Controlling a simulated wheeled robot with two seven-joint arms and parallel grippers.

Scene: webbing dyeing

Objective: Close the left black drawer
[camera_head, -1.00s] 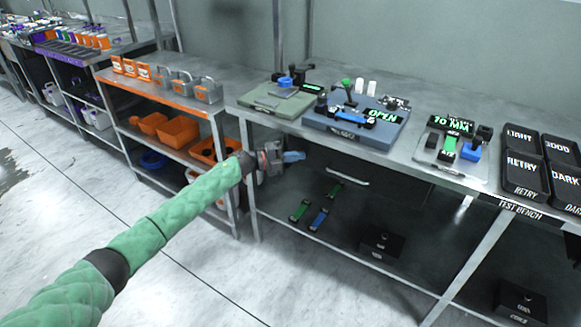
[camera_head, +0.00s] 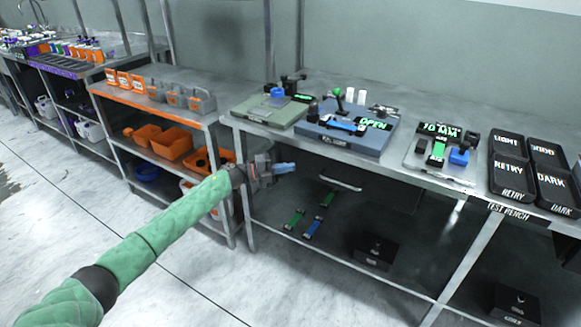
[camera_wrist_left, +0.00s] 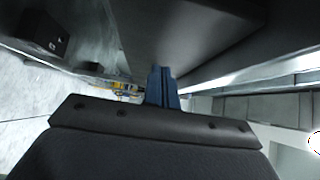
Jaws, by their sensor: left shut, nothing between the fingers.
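The left black drawer (camera_head: 318,168) is a dark front under the test bench top, with a pale bar handle (camera_head: 341,184). How far out it stands is hard to tell in the shadow. My left gripper (camera_head: 287,168) is shut and empty, its blue fingers just below the bench's front edge, left of the handle and apart from it. In the left wrist view the closed blue fingers (camera_wrist_left: 162,88) point ahead beneath a large dark surface (camera_wrist_left: 190,30), probably the drawer. My right gripper is not in view.
The test bench (camera_head: 395,163) carries fixtures and black trays (camera_head: 535,170). Its lower shelf holds green and blue strips (camera_head: 311,228) and a black box (camera_head: 376,250). An orange-edged rack (camera_head: 150,105) stands to the left. The floor in front is clear.

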